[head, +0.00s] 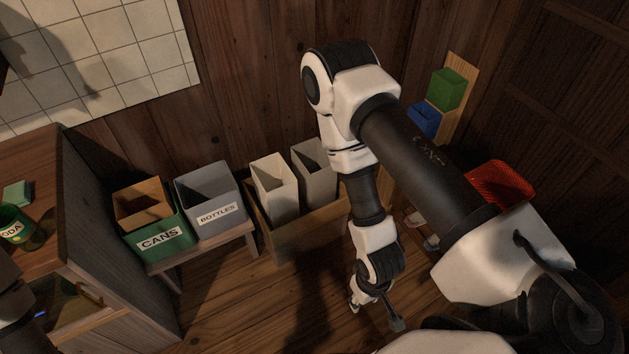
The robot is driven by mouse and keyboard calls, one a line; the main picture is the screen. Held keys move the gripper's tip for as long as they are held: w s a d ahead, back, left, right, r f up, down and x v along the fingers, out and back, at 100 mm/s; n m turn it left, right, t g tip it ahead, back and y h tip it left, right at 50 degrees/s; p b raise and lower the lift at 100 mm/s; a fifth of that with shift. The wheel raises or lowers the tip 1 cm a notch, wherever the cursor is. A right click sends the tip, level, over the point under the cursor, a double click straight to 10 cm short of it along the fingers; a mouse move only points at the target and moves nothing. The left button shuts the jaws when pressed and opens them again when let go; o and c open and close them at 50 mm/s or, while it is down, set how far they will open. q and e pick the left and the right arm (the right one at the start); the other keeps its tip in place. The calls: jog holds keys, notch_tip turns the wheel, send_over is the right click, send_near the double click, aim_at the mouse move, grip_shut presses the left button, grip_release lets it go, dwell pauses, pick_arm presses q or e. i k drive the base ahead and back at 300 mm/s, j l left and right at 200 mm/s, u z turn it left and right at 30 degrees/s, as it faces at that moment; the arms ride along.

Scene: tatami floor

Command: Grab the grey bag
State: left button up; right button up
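Two tall open-topped bags stand upright side by side in a low wooden box against the back wall. The right one, the greyer of the two (313,160), is partly hidden by my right arm. The left one is a paler, cream bag (273,188). My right gripper (374,306) hangs low over the floor, in front and to the right of the wooden box (290,244), apart from both bags. It is seen from above and its fingers are small and partly hidden, so its opening is unclear.
A green CANS bin (157,238) and a grey BOTTLES bin (217,214) stand on a low bench left of the box. A wooden cabinet (115,230) carries a green soda can (22,230). A red basket (499,184) is at the right. Floor in front is clear.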

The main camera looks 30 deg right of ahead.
aim_at(312, 166)
jog(key=i+l+z, duration=0.2)
jog(key=z, duration=0.2)
jog(key=i+l+z, duration=0.2)
jog(key=z, duration=0.25)
jog(key=i+l+z, duration=0.2)
jog(key=z, duration=0.2)
jog(key=i+z, duration=0.4)
jog(key=i, duration=0.05)
